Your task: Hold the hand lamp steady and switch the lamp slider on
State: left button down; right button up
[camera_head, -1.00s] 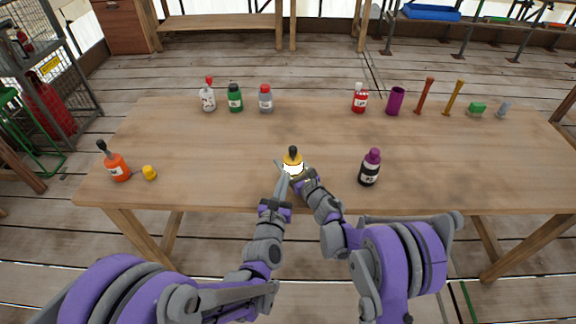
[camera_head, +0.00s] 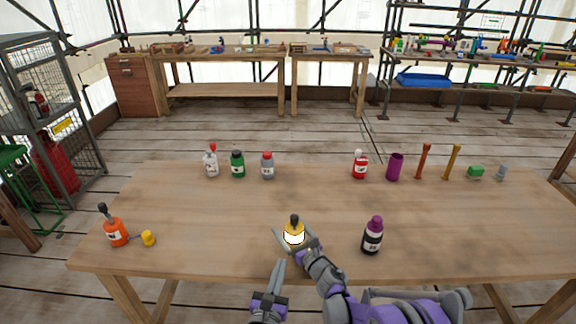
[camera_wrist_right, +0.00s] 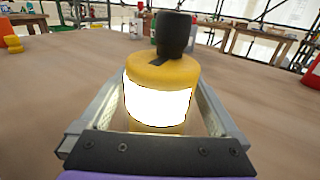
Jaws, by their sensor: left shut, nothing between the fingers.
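The hand lamp (camera_head: 294,236) stands upright near the table's front edge. It has a yellow body, a bright glowing white band and a black top; in the right wrist view the lamp (camera_wrist_right: 160,100) fills the middle, with a small black tab on its yellow shoulder. I cannot tell the tab's exact setting. My right gripper (camera_head: 292,240) has a finger on either side of the lamp and is closed around its body; its fingers (camera_wrist_right: 162,105) also show in the wrist view. My left gripper (camera_head: 281,264) is shut and empty, nearer to me than the lamp and apart from it.
A dark bottle with a purple cap (camera_head: 372,238) stands right of the lamp. An orange bottle (camera_head: 116,234) and a yellow cap (camera_head: 148,238) are at the left. Several bottles, a purple cup (camera_head: 394,168) and small parts line the back. The table's middle is clear.

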jog(key=shift+s, duration=0.1)
